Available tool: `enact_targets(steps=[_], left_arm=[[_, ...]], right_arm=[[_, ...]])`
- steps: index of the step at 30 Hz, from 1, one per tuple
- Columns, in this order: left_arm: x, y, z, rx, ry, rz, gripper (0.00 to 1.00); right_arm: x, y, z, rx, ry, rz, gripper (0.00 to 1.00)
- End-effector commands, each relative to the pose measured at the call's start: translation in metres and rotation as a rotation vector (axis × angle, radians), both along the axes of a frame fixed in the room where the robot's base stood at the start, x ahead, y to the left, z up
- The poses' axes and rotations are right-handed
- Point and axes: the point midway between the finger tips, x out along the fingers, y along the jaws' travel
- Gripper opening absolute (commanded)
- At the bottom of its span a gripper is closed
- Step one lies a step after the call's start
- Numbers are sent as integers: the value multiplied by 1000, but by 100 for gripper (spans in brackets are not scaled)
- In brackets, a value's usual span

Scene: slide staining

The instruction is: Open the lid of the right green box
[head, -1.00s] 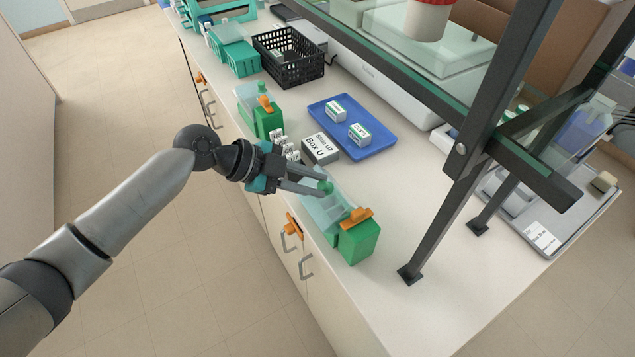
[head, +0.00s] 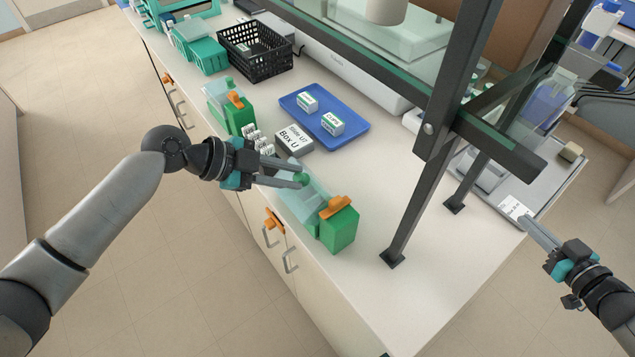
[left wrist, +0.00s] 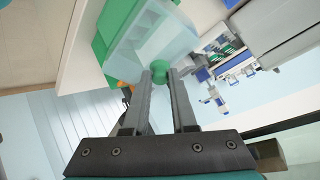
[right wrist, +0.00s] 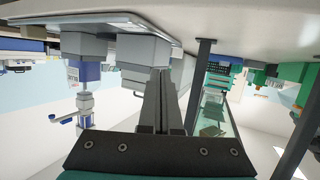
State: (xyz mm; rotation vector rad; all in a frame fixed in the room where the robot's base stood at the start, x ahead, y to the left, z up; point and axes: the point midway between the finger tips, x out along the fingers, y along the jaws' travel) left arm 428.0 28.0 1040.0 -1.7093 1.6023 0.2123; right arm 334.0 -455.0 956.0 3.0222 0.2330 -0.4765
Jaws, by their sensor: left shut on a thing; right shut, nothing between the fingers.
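The right green box (head: 341,232) stands near the front edge of the bench, with an orange clip (head: 336,206) on top. Its clear lid (head: 303,204) has a green knob (head: 300,179), also seen in the left wrist view (left wrist: 158,70). My left gripper (head: 299,180) is shut on this knob, one finger on each side. The lid lies at the box's far part; I cannot tell how far it is raised. My right gripper (head: 527,222) is shut and empty at the right, by the grey tray's near corner, well away from the box.
A second green box (head: 238,118) stands farther back on the left. Box U (head: 294,138) and a blue tray (head: 350,137) lie behind the right box. A dark frame post (head: 405,215) stands to its right. The bench front right is clear.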

Motion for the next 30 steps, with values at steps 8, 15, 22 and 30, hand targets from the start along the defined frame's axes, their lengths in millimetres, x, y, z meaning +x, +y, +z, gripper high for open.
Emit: enact_targets(steps=[8, 15, 22, 30], left_arm=[[1, -1, 2, -5, -4, 1, 0], [1, -1, 2, -5, -4, 1, 0], [1, -1, 2, -5, -4, 1, 0], [1, -1, 2, -5, -4, 1, 0]], right_arm=[[-53, 155, 50, 350, -119, 344, 0], [-113, 245, 120, 629, -218, 588, 0], [-126, 295, 167, 910, -271, 605, 0], [-72, 315, 117, 1090, -97, 328, 0]])
